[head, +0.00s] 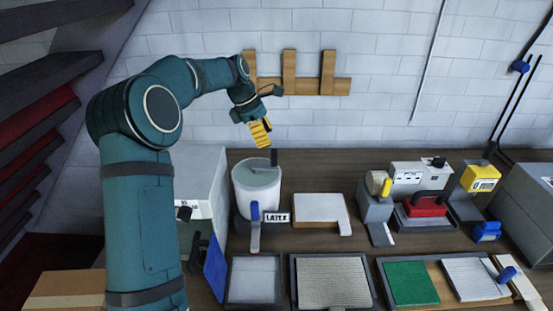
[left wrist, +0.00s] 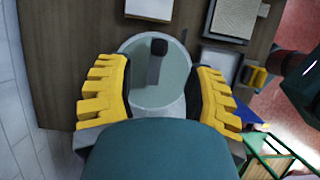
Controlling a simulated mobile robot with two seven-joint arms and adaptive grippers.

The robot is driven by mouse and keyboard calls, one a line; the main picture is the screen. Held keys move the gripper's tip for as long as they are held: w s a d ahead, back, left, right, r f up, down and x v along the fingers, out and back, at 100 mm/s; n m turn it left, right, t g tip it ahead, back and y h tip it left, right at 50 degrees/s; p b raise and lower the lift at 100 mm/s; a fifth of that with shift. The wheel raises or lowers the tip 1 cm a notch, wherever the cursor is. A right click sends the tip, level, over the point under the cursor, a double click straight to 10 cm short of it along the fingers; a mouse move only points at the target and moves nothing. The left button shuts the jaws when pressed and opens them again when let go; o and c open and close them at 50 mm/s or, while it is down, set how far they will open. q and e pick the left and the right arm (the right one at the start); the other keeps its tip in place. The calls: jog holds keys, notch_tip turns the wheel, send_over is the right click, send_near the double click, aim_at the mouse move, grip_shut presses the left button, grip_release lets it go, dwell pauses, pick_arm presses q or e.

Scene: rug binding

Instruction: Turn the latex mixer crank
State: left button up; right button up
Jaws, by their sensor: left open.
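The latex mixer (head: 257,192) is a pale drum with a label in front, standing on the bench. Its crank has an upright black knob (head: 274,157) on top of the lid. My left gripper (head: 260,132), with yellow fingers, is above and slightly behind the drum, apart from the knob. In the left wrist view the fingers are spread wide and empty. The round lid (left wrist: 175,85) shows between them, with the crank's knob (left wrist: 158,46) and its flat arm. The lower part of the drum is hidden there by the gripper.
Trays (head: 253,278) line the bench front, and several devices stand at the right. A wooden rack (head: 318,88) is on the wall behind.

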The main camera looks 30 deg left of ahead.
aim_at(276, 166)
pick_arm(q)
jog(key=x, duration=0.8)
jog(key=shift+w+d+f, duration=0.1)
jog(key=shift+w+f, duration=0.1)
jog(key=shift+f, duration=0.15)
jog(key=shift+o, duration=0.2)
grip_shut()
